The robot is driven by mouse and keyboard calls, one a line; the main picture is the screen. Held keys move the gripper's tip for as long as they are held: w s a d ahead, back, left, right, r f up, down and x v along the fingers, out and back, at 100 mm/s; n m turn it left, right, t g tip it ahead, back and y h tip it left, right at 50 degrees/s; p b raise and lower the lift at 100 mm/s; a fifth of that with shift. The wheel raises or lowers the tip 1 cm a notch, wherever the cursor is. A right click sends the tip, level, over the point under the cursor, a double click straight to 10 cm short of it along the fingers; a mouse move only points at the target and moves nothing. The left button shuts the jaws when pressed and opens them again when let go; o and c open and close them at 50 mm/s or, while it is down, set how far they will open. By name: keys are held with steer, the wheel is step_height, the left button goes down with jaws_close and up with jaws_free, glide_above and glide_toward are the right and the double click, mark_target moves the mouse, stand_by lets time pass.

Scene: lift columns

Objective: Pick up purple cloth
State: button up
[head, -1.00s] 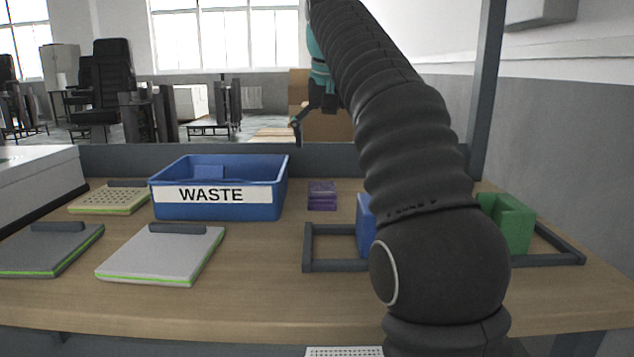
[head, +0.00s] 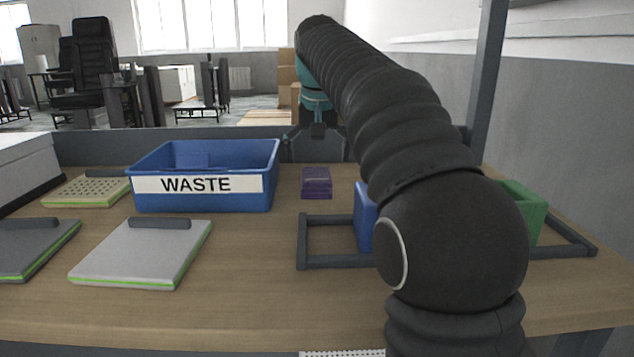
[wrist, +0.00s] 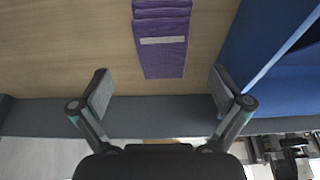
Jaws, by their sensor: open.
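The purple cloth (head: 317,183) lies folded on the wooden table, just right of the blue waste bin. It also shows in the wrist view (wrist: 163,57) at the top middle, with a pale label strip across it. My gripper (head: 316,152) hangs above the table's back edge, behind and above the cloth. In the wrist view my gripper (wrist: 160,92) is open and empty, its two fingers spread wider than the cloth. The cloth lies ahead of the fingertips, roughly centred between them, and the fingers do not appear to touch it.
The blue waste bin (head: 148,203) stands left of the cloth. A dark frame (head: 302,242) holds a blue block (head: 365,218) and a green block (head: 524,205), partly hidden by my arm. Flat panels, one light grey (head: 140,255), lie at the left. A raised ledge (head: 90,147) runs along the back.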

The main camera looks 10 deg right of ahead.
mark_target(316, 176)
steer(key=shift+x, duration=2.65)
steer(key=shift+s+a, duration=0.1)
steer(key=shift+a, duration=0.1)
steer(key=shift+c, duration=0.3)
steer(key=c, duration=1.1)
